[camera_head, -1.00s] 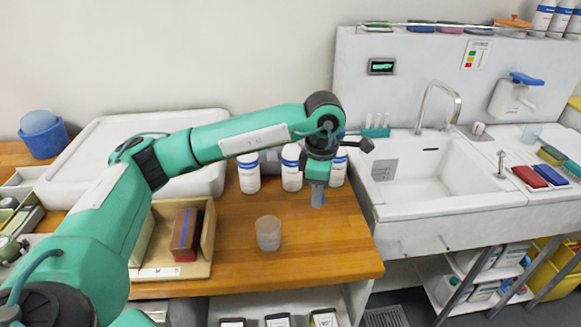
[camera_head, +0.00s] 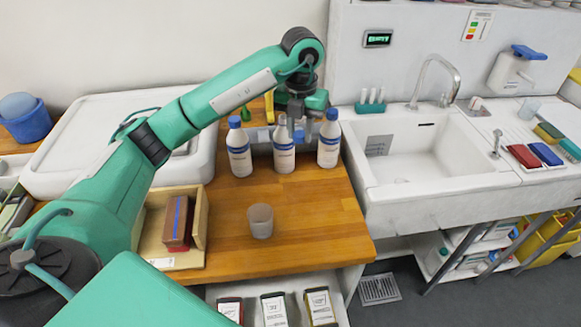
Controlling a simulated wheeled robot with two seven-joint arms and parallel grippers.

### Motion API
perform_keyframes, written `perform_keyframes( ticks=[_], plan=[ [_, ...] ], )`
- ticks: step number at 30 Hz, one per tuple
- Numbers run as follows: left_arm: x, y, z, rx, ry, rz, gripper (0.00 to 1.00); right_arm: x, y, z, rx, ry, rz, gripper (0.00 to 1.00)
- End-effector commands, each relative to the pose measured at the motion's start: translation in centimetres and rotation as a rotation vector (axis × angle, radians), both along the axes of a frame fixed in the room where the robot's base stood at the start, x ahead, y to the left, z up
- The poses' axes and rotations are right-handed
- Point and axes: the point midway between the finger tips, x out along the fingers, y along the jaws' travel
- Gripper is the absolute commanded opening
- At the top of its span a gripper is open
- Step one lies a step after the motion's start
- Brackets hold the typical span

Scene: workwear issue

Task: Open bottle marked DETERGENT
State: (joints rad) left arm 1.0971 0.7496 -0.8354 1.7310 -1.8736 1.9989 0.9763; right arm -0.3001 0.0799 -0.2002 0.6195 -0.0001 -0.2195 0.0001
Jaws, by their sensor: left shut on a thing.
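Three white bottles with blue bands stand upright in a row at the back of the wooden counter: a left bottle (camera_head: 239,157), a middle bottle (camera_head: 284,157) and a right bottle (camera_head: 328,150). Their label text is too small to read. Blue caps show on the left and right bottles. My left gripper (camera_head: 291,130) comes down from above at the top of the middle bottle and is shut on its cap, which the fingers mostly hide. My right gripper is not in view.
A translucent cup (camera_head: 260,221) stands in front of the bottles. A wooden box (camera_head: 184,260) with a brown block is left of it. The sink (camera_head: 430,160) is to the right. The counter's front right is clear.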

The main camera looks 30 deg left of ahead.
Motion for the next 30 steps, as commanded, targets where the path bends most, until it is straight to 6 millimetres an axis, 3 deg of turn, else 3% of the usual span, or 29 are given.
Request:
perform_keyframes(
  ticks=[15, 23, 30],
  plan=[
    [-0.1, 0.0, -12.5, 0.000, 0.004, -0.002, 0.00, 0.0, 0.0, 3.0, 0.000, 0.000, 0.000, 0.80],
    [0.0, 0.0, -14.7, 0.000, 0.001, -0.004, 0.00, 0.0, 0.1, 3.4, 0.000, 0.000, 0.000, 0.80],
    [-0.1, -0.1, -18.0, -0.001, 0.003, -0.004, 0.00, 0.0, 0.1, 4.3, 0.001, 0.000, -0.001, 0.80]
  ],
)
